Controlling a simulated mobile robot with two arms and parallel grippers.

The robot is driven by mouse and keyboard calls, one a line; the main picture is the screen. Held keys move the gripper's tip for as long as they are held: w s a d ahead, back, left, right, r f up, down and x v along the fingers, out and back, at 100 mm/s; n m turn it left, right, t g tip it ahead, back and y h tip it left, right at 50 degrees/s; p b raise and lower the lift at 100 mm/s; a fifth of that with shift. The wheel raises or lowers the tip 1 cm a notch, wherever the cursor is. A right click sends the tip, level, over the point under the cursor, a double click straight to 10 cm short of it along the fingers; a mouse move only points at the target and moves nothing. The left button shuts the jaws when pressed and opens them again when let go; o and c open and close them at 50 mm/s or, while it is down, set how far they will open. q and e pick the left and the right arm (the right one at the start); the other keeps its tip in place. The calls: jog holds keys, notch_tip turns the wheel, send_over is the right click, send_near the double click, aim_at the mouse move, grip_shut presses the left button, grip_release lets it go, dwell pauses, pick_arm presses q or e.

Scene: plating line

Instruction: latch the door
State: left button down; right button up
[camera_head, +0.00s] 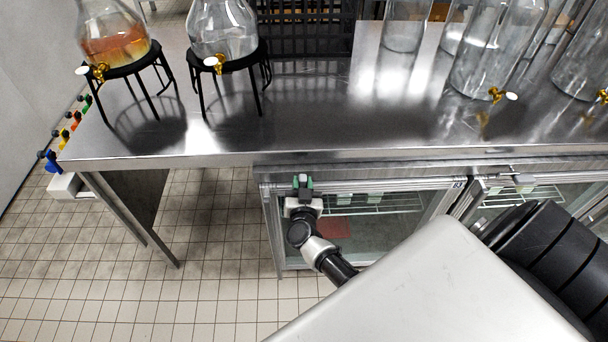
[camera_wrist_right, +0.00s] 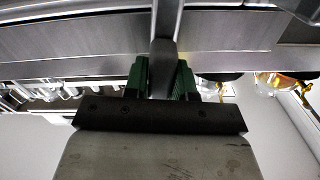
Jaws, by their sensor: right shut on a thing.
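The glass door (camera_head: 375,238) with a metal frame is below the steel counter's front edge. My right gripper (camera_head: 303,183) is at the door's upper left corner, just under the counter edge. In the right wrist view its green-padded fingers (camera_wrist_right: 161,82) are shut on an upright grey metal piece (camera_wrist_right: 164,52), which looks like the latch or handle. The door looks closed or nearly closed, but I cannot tell if it is flush. The gripper hides much of the held piece in the head view. My left gripper is not in view.
The steel counter (camera_head: 330,125) overhangs the door. Glass dispensers on black stands (camera_head: 230,65) and large glass jars (camera_head: 500,50) stand on it. A second glass door (camera_head: 525,195) is to the right. The tiled floor (camera_head: 215,260) on the left is clear.

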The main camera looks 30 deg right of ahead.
jog(key=shift+w+a+n+p, duration=0.15)
jog(key=shift+n+p, duration=0.25)
jog(key=shift+n, duration=0.5)
jog(key=o, duration=0.9)
jog(key=shift+a, duration=0.1)
jog(key=v, duration=1.1)
jog(key=shift+b, duration=0.3)
